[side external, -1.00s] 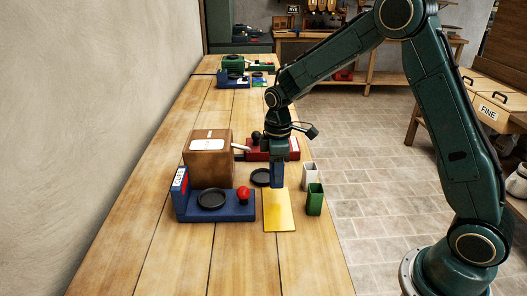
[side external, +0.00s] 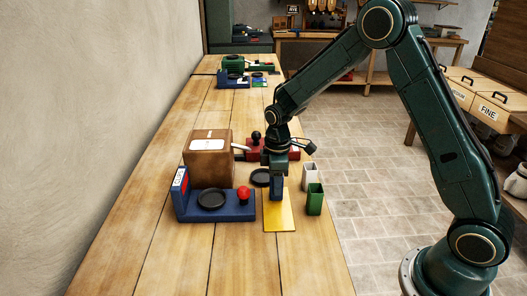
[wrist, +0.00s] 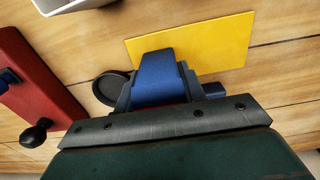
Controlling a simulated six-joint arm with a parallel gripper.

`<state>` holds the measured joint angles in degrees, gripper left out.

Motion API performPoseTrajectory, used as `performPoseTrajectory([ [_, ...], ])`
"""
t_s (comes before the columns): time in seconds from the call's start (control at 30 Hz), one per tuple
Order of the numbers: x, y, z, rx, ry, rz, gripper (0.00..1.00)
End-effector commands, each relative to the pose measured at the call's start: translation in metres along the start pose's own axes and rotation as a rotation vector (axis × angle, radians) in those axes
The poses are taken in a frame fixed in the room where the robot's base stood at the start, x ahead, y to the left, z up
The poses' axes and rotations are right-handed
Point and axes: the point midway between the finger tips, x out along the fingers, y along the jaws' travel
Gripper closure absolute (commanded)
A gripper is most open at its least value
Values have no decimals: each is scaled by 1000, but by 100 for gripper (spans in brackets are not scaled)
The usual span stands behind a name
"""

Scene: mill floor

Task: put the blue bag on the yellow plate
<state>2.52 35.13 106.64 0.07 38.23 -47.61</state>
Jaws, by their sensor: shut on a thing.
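My gripper (side external: 276,177) is shut on the blue bag (side external: 277,189) and holds it upright over the far part of the yellow plate (side external: 280,215). In the wrist view the blue bag (wrist: 157,80) sits between the fingers, with the yellow plate (wrist: 215,42) behind it, partly hidden. I cannot tell whether the bag's bottom touches the plate.
A blue scale with a black pan (side external: 212,199) and red knob stands left of the plate. Green (side external: 314,200) and white (side external: 310,176) bags stand close on its right. A black disc (side external: 260,177), red device (side external: 255,150) and brown box (side external: 207,160) are behind.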

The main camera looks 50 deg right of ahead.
Motion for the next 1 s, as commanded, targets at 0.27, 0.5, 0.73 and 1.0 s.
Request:
performPoseTrajectory([
  [0.27, 3, 0, 0, 0, 0, 0, 38],
  [0.5, 2, 0, 0, 0, 0, 0, 38],
  [0.73, -6, 0, 0, 0, 1, 1, 38],
  [1.0, -37, 0, 0, 0, 3, 3, 38],
])
